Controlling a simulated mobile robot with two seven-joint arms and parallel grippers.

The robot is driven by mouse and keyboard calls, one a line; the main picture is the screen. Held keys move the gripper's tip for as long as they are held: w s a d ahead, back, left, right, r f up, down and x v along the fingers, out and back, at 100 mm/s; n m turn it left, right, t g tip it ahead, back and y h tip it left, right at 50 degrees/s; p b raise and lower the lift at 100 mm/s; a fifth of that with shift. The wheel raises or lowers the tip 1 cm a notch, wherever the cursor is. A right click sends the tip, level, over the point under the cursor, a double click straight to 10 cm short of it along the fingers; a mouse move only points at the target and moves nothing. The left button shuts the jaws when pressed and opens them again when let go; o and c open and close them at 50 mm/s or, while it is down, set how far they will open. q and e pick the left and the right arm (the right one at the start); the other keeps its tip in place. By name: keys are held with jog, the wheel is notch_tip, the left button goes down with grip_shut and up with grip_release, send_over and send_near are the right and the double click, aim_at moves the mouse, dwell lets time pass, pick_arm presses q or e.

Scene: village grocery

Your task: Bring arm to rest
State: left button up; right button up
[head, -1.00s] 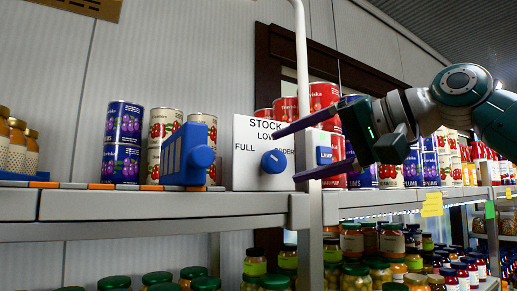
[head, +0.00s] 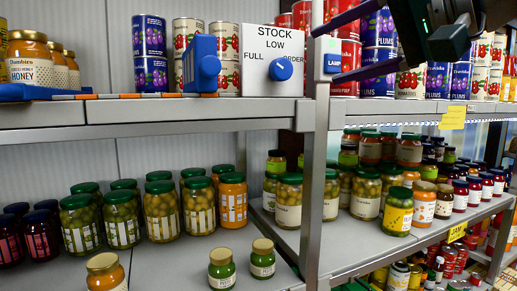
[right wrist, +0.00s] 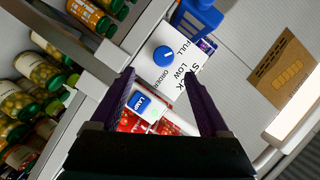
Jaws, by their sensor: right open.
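My right gripper (head: 348,50) is at the upper right of the head view, in front of the top shelf, with its dark purple fingers spread apart and nothing between them. It also shows in the right wrist view (right wrist: 160,92), where its fingers point toward the blue lamp switch (right wrist: 141,103) on the shelf post. The lamp switch (head: 332,63) shows in the head view just beside the fingers. The white stock sign (head: 262,45) with its blue knob (head: 281,69) stands left of the gripper. My left gripper is not in view.
The top shelf (head: 180,111) holds cans, a blue device (head: 202,62) and honey jars (head: 28,57). Jars of olives (head: 162,210) and others crowd the lower shelf (head: 200,262). A shelf post (head: 313,190) divides the bays. A yellow tag (head: 453,117) hangs at the right.

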jog(key=s+a+f+n+g+h+p, duration=0.15)
jog(key=s+f, duration=0.45)
jog(key=f, duration=0.6)
jog(key=s+a+f+n+g+h, duration=0.1)
jog(key=s+f+n+g+h, duration=0.2)
jog(key=s+f, duration=0.55)
jog(key=s+d+f+n+g+h+p, duration=0.1)
jog(key=s+d+f+g+h, duration=0.1)
jog(key=s+f, duration=0.4)
jog(key=s+d+f+g+h, duration=0.2)
jog(key=s+d+f+h, duration=0.1)
jog(key=s, duration=1.1)
notch_tip(320, 180, down, 3)
jog(key=shift+d+r+n+p, duration=0.15)
jog(key=shift+d+n+p, duration=0.2)
jog(key=shift+d, duration=0.5)
